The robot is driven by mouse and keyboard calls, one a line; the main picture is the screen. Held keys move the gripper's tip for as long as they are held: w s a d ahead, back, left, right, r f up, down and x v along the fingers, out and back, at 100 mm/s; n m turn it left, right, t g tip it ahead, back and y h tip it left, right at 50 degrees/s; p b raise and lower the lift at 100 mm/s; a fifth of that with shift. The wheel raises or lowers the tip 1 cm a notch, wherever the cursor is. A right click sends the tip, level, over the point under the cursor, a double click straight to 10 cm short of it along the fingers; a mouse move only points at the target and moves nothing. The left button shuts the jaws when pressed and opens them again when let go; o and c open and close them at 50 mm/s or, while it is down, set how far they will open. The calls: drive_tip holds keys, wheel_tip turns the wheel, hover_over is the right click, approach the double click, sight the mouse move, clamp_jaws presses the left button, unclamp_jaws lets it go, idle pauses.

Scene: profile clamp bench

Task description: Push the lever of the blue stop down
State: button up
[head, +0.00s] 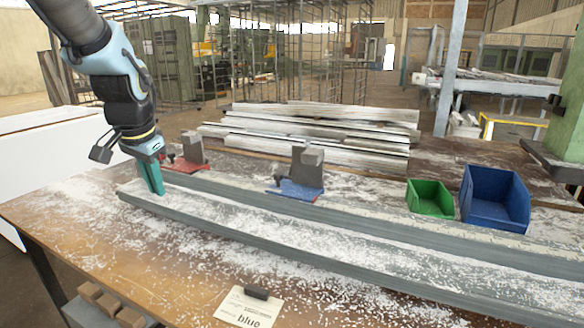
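The blue stop (307,167) is a grey block on a blue base, standing behind the long grey rail near the middle of the head view. Its flat blue part (296,190) shows at the front left of the block; whether this is the lever, and how it is set, is too small to tell. My gripper (155,192) points down with teal fingers over the left end of the front rail, well left of the blue stop. The fingers look close together, but a gap cannot be made out. I see nothing held.
A red stop (192,149) stands just behind and right of my gripper. Long grey profiles (340,257) with pale chips cross the bench. A green bin (430,198) and a blue bin (495,198) stand at right. A card reading "blue" (240,311) lies in front.

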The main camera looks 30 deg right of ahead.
drive_tip(key=d+m, duration=0.1)
drive_tip(key=d, duration=0.1)
drive_tip(key=w+d+m+b, duration=0.1)
drive_tip(key=d, duration=0.2)
drive_tip(key=d+m+b, duration=0.1)
drive_tip(key=d, duration=0.1)
drive_tip(key=shift+w+d+m+t+h, duration=0.3)
drive_tip(key=shift+w+m, duration=0.05)
drive_tip(key=shift+m, duration=0.05)
clamp_jaws()
drive_tip(key=s+d+r+m+h+b, duration=0.1)
drive_tip(key=d+r+m+b, duration=0.1)
drive_tip(key=d, duration=0.5)
drive_tip(key=s+d+r+m+h+b, duration=0.1)
drive_tip(key=s+d+r+m+b, duration=0.1)
drive_tip(key=d+m, duration=0.4)
drive_tip(key=s+d+r+m+t+h+b, duration=0.1)
drive_tip(key=d+r+m, duration=0.3)
drive_tip(key=d, duration=0.5)
drive_tip(key=shift+s+d+r+h+b, duration=0.3)
drive_tip(key=shift+s+d+b, duration=0.1)
drive_tip(key=shift+b, duration=0.3)
drive_tip(key=shift+f, duration=0.1)
drive_tip(key=x, duration=1)
drive_tip(key=shift+w+r+p, duration=0.1)
drive_tip(key=shift+r+p, duration=0.1)
drive_tip(key=shift+p, duration=0.85)
drive_tip(key=shift+w+d+f+y+p, duration=0.1)
drive_tip(key=shift+d+f+y+p, duration=0.1)
drive_tip(key=shift+y+p, duration=0.35)
